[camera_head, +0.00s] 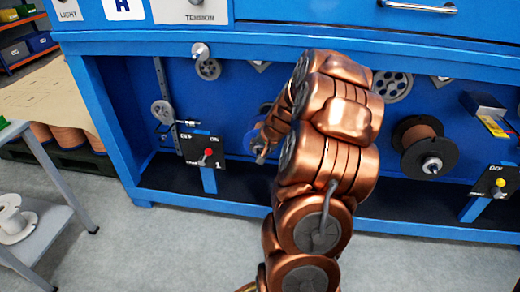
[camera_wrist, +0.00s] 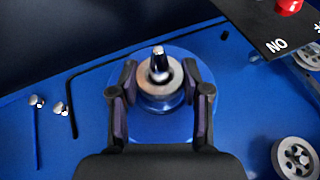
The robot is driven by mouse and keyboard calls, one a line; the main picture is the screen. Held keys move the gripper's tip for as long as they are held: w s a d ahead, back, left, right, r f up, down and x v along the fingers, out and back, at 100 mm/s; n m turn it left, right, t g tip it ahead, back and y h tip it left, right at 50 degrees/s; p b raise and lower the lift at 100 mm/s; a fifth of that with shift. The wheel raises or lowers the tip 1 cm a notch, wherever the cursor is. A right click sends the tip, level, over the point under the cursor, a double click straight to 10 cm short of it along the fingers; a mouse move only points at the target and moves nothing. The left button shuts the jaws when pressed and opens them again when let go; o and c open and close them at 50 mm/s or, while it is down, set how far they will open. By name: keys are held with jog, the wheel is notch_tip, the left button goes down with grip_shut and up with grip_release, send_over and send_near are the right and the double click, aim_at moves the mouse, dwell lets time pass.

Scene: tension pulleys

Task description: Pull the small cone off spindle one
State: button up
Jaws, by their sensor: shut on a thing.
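In the wrist view, the small cone (camera_wrist: 160,98) is a grey metal ring-shaped piece around spindle one (camera_wrist: 158,58), whose dark pointed tip sticks out through its middle. A round blue disc (camera_wrist: 150,127) lies behind it. My gripper (camera_wrist: 160,80) has one dark finger on each side of the cone and is shut on it. The cone still sits around the spindle. In the head view my copper-coloured arm reaches to the blue panel, and my gripper (camera_head: 262,143) is beside the switch plate marked 1. The cone and spindle are hidden there.
The black switch plate (camera_head: 203,152) with a red knob stands close left of my gripper; it also shows top right in the wrist view (camera_wrist: 275,22). A dark spool (camera_head: 422,145) is mounted to the right. A grey side table (camera_head: 50,215) stands at left.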

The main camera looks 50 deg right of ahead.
jog(key=shift+s+a+p, duration=0.3)
jog(key=shift+s+a, duration=0.25)
jog(key=shift+a, duration=0.25)
jog(key=shift+s+a+p, duration=0.3)
jog(key=shift+s+a, duration=0.25)
jog(key=shift+a, duration=0.25)
dwell(1.8)
jog(key=shift+s+a, duration=0.45)
jog(key=shift+a, duration=0.2)
jog(key=shift+s+a, duration=0.45)
jog(key=shift+a, duration=0.2)
jog(key=shift+s+a+p, duration=0.25)
jog(key=shift+a+p, duration=0.05)
jog(key=shift+a, duration=0.1)
jog(key=shift+s+a, duration=0.1)
jog(key=shift+s+a, duration=0.55)
jog(key=shift+a, duration=0.25)
jog(key=shift+s+a, duration=0.5)
jog(key=shift+a, duration=0.25)
